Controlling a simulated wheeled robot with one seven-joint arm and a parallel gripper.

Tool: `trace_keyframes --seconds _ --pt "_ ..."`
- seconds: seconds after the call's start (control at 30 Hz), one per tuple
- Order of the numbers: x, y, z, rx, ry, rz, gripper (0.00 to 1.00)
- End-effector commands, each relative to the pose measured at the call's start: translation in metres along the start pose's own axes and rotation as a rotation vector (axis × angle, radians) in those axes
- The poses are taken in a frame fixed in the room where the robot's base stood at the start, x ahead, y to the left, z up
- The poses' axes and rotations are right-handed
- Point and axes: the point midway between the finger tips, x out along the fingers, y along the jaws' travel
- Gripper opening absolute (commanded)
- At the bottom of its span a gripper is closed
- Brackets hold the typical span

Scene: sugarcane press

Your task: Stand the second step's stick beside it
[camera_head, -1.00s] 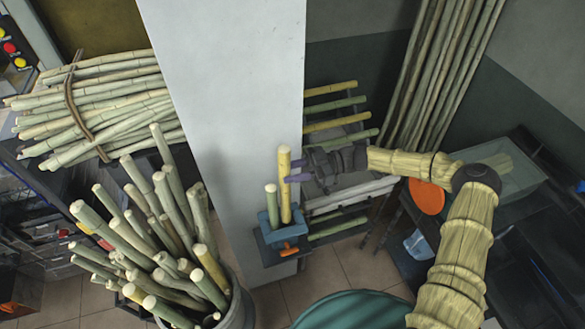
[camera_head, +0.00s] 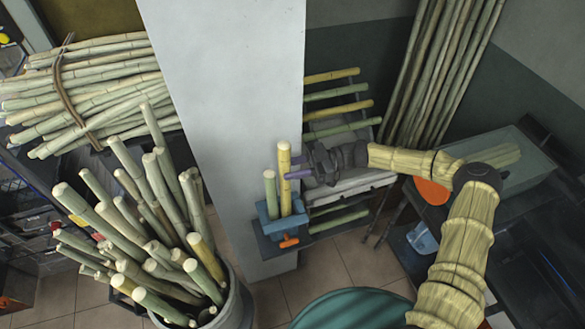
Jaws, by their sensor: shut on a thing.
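A yellow stick (camera_head: 284,178) stands upright at the blue holder (camera_head: 267,234). A shorter green stick (camera_head: 270,196) stands upright just to its left in the same holder. My gripper (camera_head: 290,167) reaches in from the right with its purple fingers at the upper part of the yellow stick, and it is shut on it. Whether the yellow stick's foot is fully seated is hard to tell, since the holder's front hides it. An orange handle (camera_head: 289,242) sits at the front of the holder.
A rack (camera_head: 345,150) with several horizontal green and yellow sticks is behind my gripper. A bucket (camera_head: 238,306) of canes stands at the lower left, and a cane bundle (camera_head: 100,90) lies at the upper left. A white pillar (camera_head: 225,110) rises just behind the holder.

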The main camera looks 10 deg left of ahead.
Motion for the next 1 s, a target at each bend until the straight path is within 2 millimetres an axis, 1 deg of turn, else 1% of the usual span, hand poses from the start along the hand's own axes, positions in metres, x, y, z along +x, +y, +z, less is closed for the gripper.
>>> trace_keyframes --seconds 0.03,0.7,1.0 --pt "0.0 0.0 0.005 -0.001 0.002 -0.001 0.0" --pt "0.001 0.0 0.04 -0.001 0.002 -0.001 0.0" --pt "0.0 0.0 0.051 -0.001 0.002 0.0 0.0"
